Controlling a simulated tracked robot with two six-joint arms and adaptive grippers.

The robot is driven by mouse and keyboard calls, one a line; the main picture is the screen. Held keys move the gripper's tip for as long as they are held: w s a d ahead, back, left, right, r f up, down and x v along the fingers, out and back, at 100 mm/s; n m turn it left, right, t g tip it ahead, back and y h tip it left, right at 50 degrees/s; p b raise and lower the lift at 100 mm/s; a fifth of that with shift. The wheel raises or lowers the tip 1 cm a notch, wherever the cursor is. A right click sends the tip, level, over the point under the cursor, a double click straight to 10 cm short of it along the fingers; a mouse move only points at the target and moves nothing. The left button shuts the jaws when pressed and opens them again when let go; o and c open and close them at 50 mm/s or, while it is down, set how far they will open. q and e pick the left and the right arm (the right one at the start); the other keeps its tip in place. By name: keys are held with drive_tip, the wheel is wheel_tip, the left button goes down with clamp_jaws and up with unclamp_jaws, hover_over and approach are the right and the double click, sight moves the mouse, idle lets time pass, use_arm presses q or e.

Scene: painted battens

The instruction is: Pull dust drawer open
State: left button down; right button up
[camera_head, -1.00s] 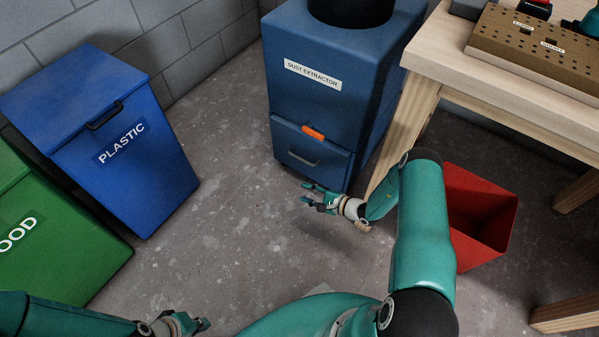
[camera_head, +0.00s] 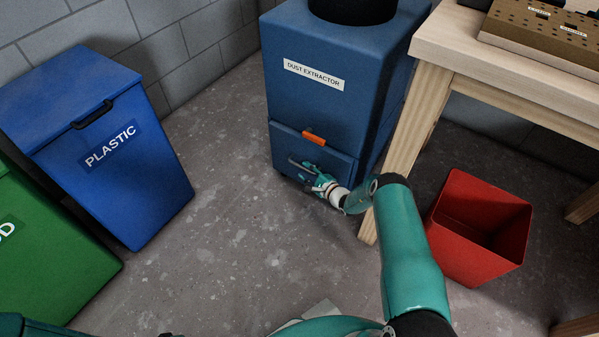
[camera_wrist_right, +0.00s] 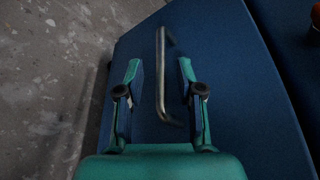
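The dust drawer (camera_head: 287,139) is the blue front panel low on the blue dust extractor (camera_head: 312,105). It looks shut in the head view. An orange latch (camera_head: 313,137) sits at its top edge. Its metal bar handle (camera_wrist_right: 161,65) shows in the right wrist view, between the two fingers of my right gripper (camera_wrist_right: 158,75). The fingers are spread, with a gap on each side of the bar. In the head view my right gripper (camera_head: 308,172) is at the drawer front and partly hides the handle. My left gripper is out of view below the bottom edge.
A red open bin (camera_head: 448,231) stands right of my right arm, beneath the wooden workbench (camera_head: 500,75). A bench leg (camera_head: 405,135) stands close right of the extractor. Blue plastic (camera_head: 150,190) and green (camera_head: 60,260) bins stand left. The floor before the drawer is clear.

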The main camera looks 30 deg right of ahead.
sight(301, 166)
drive_tip(key=b+x, duration=0.1)
drive_tip(key=x, duration=0.1)
drive_tip(key=shift+w+a+f, duration=0.1)
drive_tip(key=shift+w+f, duration=0.1)
drive_tip(key=shift+w, duration=0.55)
clamp_jaws()
